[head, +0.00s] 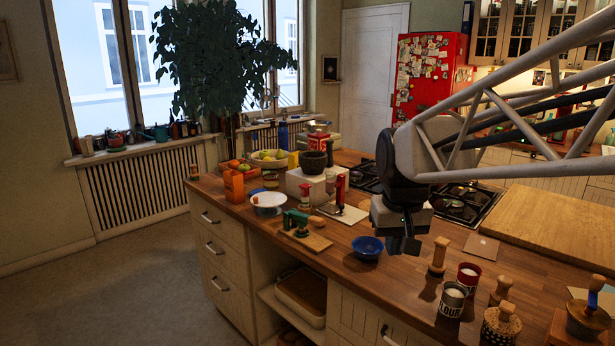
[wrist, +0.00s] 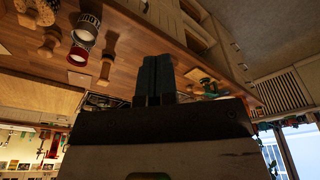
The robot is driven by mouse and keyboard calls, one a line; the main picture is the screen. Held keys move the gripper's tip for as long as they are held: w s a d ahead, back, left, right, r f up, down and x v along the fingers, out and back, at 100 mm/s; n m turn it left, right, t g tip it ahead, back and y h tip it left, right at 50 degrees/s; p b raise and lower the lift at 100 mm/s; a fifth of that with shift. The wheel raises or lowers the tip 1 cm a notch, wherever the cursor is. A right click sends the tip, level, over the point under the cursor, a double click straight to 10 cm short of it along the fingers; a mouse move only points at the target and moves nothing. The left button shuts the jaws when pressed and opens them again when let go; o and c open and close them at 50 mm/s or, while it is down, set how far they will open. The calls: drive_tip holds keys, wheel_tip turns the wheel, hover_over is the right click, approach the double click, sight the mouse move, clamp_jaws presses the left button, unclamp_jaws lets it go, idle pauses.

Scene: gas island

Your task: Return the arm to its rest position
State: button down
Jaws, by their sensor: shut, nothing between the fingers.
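My gripper (head: 404,246) hangs from my arm above the wooden counter of the island (head: 345,262). It is just right of a small blue bowl (head: 367,247) in the head view and appears apart from it. In the wrist view my gripper's two dark fingers (wrist: 154,78) are pressed together with nothing between them. My arm reaches in from the right side of the head view.
A flour tin (head: 453,299), a red tin (head: 468,276) and wooden-handled tools, one of them a wooden stamp (head: 438,256), stand at the near right. A gas hob (head: 460,203) and large wooden board (head: 552,222) lie behind. Bowls, a mortar (head: 313,162) and boxes crowd the left.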

drive_tip(key=s+d+f, duration=0.1)
drive_tip(key=s+f, duration=0.3)
drive_tip(key=s, duration=0.5)
drive_tip(key=s+d+f+m, duration=0.1)
drive_tip(key=s+f, duration=0.3)
drive_tip(key=s, duration=0.6)
drive_tip(key=shift+s+d+t, duration=0.15)
drive_tip(key=shift+d+t, duration=0.05)
drive_tip(key=shift+t, duration=0.2)
drive_tip(key=c, duration=1.8)
unclamp_jaws()
